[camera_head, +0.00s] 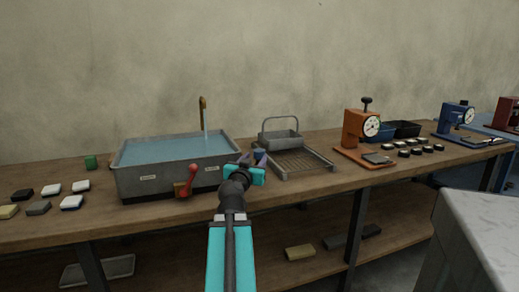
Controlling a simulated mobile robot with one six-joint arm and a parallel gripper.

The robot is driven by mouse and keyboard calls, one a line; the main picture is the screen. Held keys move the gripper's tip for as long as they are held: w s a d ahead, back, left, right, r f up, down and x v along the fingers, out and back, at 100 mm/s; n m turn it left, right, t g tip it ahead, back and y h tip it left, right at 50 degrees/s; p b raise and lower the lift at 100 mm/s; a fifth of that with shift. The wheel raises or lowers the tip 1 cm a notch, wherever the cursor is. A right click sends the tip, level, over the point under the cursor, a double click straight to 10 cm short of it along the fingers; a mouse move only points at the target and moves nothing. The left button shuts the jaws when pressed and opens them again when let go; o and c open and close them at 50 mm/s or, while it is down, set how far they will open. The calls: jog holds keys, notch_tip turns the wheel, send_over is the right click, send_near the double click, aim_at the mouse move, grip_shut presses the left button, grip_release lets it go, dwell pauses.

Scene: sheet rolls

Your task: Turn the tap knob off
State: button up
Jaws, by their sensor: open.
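A grey metal basin (138,183) full of bluish water stands on the wooden workbench. A brass tap (202,105) rises at its back right edge, and a pale stream of water falls from it into the basin. A red-handled knob (187,186) on a brown mount sits on the basin's front face, right of its middle. The red handle slants, its upper end toward the right. My gripper (256,158) is at the basin's front right corner, to the right of the knob and apart from it. It is open and seems empty; its fingers are small and partly hidden by my wrist.
A wire rack (302,165) with a handled metal tray (280,139) stands right of the basin. An orange dial gauge (359,130) stands farther right. A pale stone-like surface (480,235) is at lower right.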

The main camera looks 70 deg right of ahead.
aim_at(258, 154)
jog(key=d, duration=0.3)
jog(key=shift+w+p, duration=0.15)
jog(key=shift+p, duration=0.15)
jog(key=shift+w+d, duration=0.2)
jog(key=shift+d, duration=2.1)
